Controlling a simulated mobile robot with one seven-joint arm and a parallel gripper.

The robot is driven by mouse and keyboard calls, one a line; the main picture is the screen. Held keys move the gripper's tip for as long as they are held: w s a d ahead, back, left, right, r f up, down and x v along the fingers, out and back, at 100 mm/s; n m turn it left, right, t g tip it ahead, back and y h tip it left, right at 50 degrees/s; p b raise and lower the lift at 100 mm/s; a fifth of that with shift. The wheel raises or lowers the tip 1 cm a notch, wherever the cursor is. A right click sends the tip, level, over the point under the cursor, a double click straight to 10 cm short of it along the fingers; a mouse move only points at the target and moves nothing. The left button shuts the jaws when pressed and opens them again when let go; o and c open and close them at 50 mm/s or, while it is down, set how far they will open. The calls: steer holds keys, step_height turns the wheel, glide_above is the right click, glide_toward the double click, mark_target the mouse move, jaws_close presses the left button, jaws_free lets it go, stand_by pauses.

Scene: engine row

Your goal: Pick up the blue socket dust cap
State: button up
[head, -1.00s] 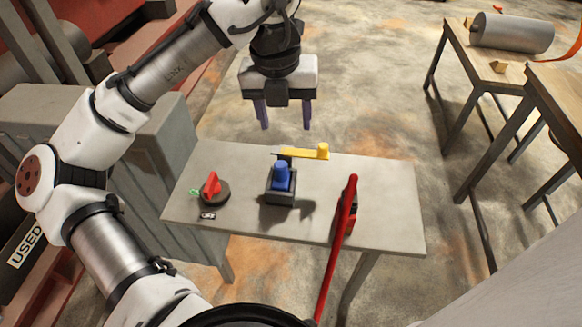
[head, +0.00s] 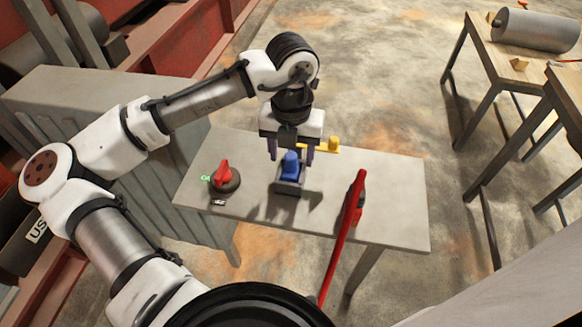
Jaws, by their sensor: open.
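The blue socket dust cap (head: 290,165) stands upright on a dark grey socket block (head: 290,188) near the middle of the small grey table. My gripper (head: 290,154) points down at the cap, with its two purple fingers spread to the left and right of it in the picture. The gripper is open. Whether the fingers are level with the cap in depth, or touch it, I cannot tell from this one view. The cap's top lies just below the gripper's palm in the picture.
On the grey table (head: 400,190), a red knob on a dark round base (head: 224,180) stands left. A yellow handle (head: 332,146) lies behind the block, partly hidden by my gripper. A long red lever (head: 345,235) rises at right. Wooden tables (head: 480,60) stand far right.

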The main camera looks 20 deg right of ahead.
mark_target(291, 168)
steer(key=shift+w+f, duration=0.1)
steer(key=shift+f, duration=1.5)
steer(key=shift+c, duration=0.2)
steer(key=c, duration=1)
steer(key=shift+r, duration=0.15)
steer(key=shift+c, duration=0.2)
